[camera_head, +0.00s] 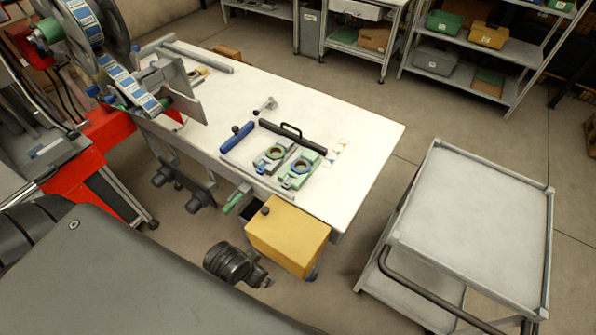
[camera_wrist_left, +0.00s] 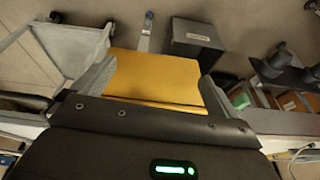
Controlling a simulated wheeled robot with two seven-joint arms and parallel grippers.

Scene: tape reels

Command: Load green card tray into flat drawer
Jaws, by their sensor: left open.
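Two green pieces with round rings, possibly the card trays, lie side by side on the white table in the head view: one (camera_head: 273,155) and one nearer the front edge (camera_head: 298,173). I cannot tell which is the green card tray, and no flat drawer is clearly recognisable. In the left wrist view my left gripper (camera_wrist_left: 157,78) is open, its grey fingers apart at either side of a yellow box (camera_wrist_left: 155,85). I cannot tell whether they touch it. A yellow box (camera_head: 288,235) also stands at the table's front edge in the head view. My right gripper is not in view.
The white table (camera_head: 350,125) has free room behind and to the right. A grey cart (camera_head: 475,215) with an empty top stands right. Shelves (camera_head: 520,50) stand behind.

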